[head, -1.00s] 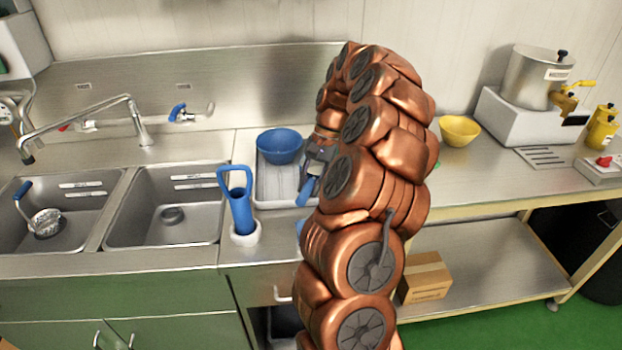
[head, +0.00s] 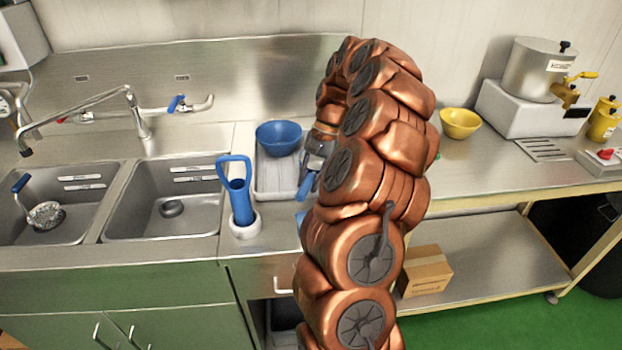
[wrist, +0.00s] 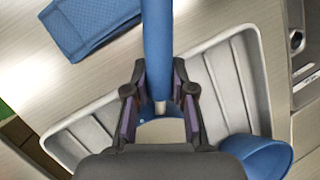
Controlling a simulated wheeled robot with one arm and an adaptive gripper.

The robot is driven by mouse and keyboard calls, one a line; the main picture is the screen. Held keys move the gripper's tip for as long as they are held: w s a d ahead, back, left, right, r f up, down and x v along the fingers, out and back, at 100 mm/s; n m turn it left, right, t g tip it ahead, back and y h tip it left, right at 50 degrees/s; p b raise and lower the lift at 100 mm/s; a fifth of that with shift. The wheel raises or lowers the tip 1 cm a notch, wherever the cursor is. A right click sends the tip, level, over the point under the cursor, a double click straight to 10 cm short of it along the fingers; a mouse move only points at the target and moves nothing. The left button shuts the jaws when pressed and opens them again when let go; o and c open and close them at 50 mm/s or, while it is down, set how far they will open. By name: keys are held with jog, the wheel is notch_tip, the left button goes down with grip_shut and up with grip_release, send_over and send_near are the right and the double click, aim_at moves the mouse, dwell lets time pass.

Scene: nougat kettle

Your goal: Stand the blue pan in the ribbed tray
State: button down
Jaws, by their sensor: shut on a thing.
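My gripper (head: 312,170) is shut on a blue handle, which I take to be that of the blue pan (head: 305,188). In the wrist view the handle (wrist: 158,45) runs up from between the fingertips (wrist: 160,100). The rest of the pan is mostly hidden by my gripper and arm. The pale ribbed tray (head: 256,189) lies on the counter right of the sinks. My gripper is over the tray's right side; the tray also shows below the fingers in the wrist view (wrist: 264,95). I cannot tell whether the pan touches it.
A blue bowl (head: 279,139) sits at the tray's back end. A blue-handled tool (head: 238,195) stands in a white holder left of the tray. A blue cloth (wrist: 90,25) lies on the counter. A yellow bowl (head: 460,124) and a kettle (head: 530,72) are at right.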

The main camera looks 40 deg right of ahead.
jog(key=shift+f, duration=0.25)
jog(key=c, duration=0.9)
grip_release()
jog(key=shift+v, duration=3.75)
